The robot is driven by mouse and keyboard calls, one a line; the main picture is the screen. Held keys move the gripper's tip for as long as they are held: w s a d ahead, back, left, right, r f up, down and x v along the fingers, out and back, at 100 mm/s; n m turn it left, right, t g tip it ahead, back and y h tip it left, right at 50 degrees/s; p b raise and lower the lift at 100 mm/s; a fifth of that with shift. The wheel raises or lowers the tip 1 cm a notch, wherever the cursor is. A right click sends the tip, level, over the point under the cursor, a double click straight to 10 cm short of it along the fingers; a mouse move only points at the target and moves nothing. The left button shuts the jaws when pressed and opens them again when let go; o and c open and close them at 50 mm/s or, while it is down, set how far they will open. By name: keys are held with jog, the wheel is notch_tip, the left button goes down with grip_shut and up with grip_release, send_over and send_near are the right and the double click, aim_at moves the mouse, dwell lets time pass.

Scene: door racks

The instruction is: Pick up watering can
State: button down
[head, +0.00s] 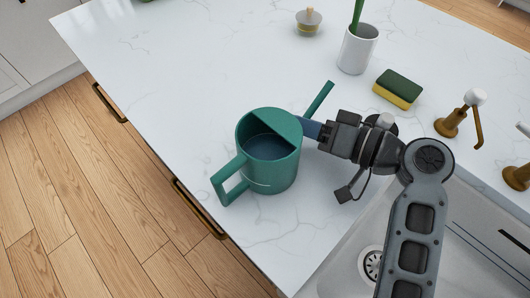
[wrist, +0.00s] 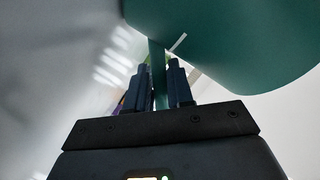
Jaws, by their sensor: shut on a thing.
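The green watering can (head: 268,174) is upright at the counter's front edge in the head view. Its square handle (head: 224,184) points to the lower left and its thin spout (head: 320,97) to the upper right. My gripper (head: 307,127) comes from the right and is shut on the can's spout side. In the wrist view my gripper (wrist: 158,85) has a narrow green part of the can between its two fingers, and the can's body (wrist: 235,40) fills the upper right. The fingertips are partly hidden in the head view. I cannot tell whether the can touches the counter.
The white marble counter (head: 190,75) is clear to the left. A white cup (head: 357,52) with a green item, a green-yellow sponge (head: 397,88) and a small lidded jar (head: 308,21) stand farther back. A brass tap (head: 451,122) and the sink (head: 345,255) are at right.

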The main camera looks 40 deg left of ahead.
jog(key=shift+r, duration=0.1)
jog(key=shift+r+p, duration=0.85)
jog(key=shift+r, duration=0.2)
jog(key=shift+r+p, duration=0.6)
jog(key=shift+r, duration=0.35)
jog(key=w+d+r+p, duration=0.1)
jog(key=d+r, duration=0.5)
jog(key=d, duration=0.5)
jog(key=shift+d+r, duration=0.25)
jog(key=shift+r, duration=0.1)
